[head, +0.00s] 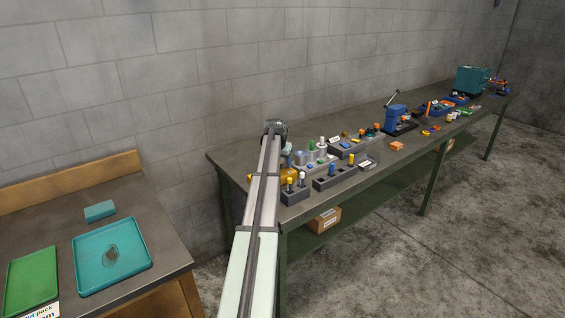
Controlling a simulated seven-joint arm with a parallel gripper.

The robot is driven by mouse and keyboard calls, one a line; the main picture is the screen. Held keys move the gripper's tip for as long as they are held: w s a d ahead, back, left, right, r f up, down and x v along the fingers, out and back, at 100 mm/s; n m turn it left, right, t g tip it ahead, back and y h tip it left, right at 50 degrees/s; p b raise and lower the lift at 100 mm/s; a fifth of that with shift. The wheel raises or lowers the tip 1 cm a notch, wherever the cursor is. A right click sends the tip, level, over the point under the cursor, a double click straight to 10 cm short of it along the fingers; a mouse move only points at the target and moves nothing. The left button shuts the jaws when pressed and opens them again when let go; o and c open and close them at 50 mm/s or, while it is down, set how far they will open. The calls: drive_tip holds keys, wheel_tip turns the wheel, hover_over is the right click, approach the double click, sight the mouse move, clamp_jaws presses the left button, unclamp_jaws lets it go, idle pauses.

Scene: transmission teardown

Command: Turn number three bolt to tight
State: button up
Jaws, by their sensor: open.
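My arm stretches from the bottom of the head view to the near-left end of the long workbench. It hides part of that bench end, and I cannot make out my gripper or its fingers. A yellow-orange housing (261,176) shows partly behind my arm. Small upright bolt-like pieces stand in a grey block (295,197) just right of the arm. More pieces stand in a dark slotted block (335,178). I cannot read any number on them, so I cannot tell which is the number three bolt.
The long bench (438,138) carries a blue press-like tool (397,118), an orange block (396,146) and a teal machine (472,80) at its far end. A cardboard box (322,220) sits underneath. A nearer table holds a teal tray (88,284) and a green tray (30,280).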

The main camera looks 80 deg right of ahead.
drive_tip(key=v, duration=1.3)
drive_tip(key=shift+r, duration=0.35)
drive_tip(key=shift+w+a, duration=0.1)
